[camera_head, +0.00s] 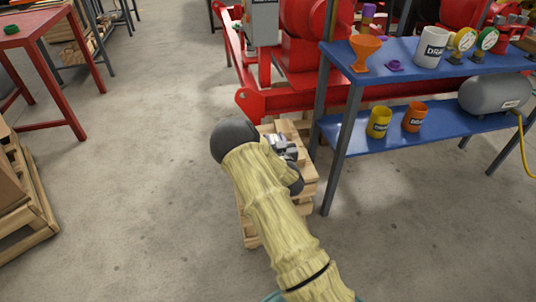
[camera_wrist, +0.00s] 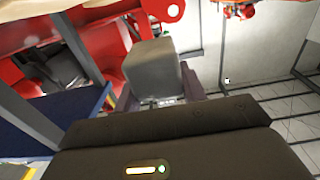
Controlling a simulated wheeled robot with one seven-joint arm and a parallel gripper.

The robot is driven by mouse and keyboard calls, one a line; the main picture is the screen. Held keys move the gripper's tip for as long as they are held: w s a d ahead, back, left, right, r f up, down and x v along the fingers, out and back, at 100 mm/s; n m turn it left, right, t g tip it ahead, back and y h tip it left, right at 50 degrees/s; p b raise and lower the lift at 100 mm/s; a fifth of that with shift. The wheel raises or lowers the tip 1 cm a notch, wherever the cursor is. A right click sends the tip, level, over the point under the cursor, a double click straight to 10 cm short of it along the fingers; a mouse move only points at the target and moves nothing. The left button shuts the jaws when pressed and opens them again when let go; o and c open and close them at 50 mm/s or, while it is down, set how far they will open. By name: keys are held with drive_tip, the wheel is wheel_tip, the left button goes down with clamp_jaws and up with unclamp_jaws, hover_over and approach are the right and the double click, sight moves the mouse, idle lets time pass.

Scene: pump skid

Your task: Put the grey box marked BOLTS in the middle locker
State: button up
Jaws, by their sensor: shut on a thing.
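A plain grey box (camera_wrist: 152,68) is between the fingers of my gripper (camera_wrist: 160,92) in the wrist view. My gripper is shut on it. No BOLTS marking shows on the side facing the wrist camera. In the head view, my gripper (camera_head: 284,149) is low over a wooden pallet, partly hidden by my own arm; the held box cannot be made out clearly there. The middle locker is not in view in either picture.
The wooden pallet (camera_head: 250,226) stands beside a blue shelf rack (camera_head: 398,71) with mugs, a funnel, gauges and a grey tank. Red skid framing (camera_head: 295,99) is behind. A red table (camera_head: 40,29) stands at left. The floor at left centre is clear.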

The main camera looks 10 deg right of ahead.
wheel_tip(320, 180, down, 6)
drive_tip(key=shift+f+b, duration=0.1)
drive_tip(key=shift+b, duration=0.9)
drive_tip(key=shift+f+b, duration=0.65)
drive_tip(key=shift+f, duration=1.2)
drive_tip(key=shift+f, duration=0.15)
drive_tip(key=o, duration=1.1)
drive_tip(key=shift+c, duration=0.2)
